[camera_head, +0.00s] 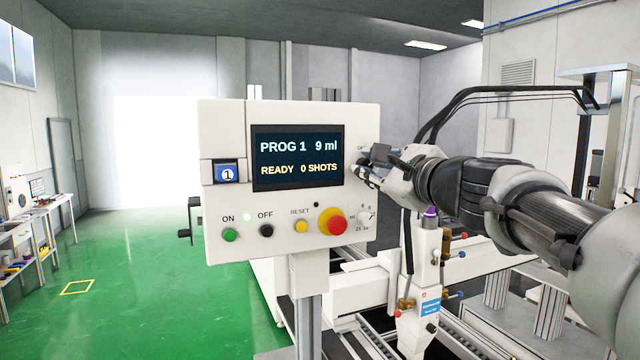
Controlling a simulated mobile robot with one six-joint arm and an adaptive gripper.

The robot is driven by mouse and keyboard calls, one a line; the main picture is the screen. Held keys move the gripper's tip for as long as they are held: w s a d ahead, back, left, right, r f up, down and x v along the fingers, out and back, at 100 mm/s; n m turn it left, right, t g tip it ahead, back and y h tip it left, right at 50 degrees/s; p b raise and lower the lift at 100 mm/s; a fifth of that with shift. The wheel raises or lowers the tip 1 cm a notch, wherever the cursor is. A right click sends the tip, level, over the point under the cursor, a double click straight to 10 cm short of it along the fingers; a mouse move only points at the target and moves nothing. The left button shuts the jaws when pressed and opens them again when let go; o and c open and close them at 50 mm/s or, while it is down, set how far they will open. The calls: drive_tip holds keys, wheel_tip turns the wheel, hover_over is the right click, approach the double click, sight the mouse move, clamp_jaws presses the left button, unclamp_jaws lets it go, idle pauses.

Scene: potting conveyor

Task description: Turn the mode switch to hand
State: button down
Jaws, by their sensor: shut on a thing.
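The control panel (222,130) is a white box on a post. Its screen (298,157) reads "PROG 1 9 ml" and "READY 0 SHOTS". My gripper (366,162) comes from the right and is at the panel's right edge beside the screen. It is shut on the mode switch there. The fingers hide nearly all of the switch, so I cannot tell which way it points. Part of a label starting "O" shows just above the fingers; no "hand" label can be read.
Below the screen are a green ON button (230,235), a black OFF button (266,230), a yellow RESET button (301,226), a red emergency stop (331,225) and a small dial (366,216). A dispensing valve (428,260) stands below my arm. Green floor (130,270) is open at left.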

drive_tip(key=shift+n+b, duration=0.7)
drive_tip(key=shift+n, duration=0.2)
drive_tip(key=c, duration=1.4)
unclamp_jaws()
drive_tip(key=v, duration=0.7)
drive_tip(key=shift+s, duration=0.2)
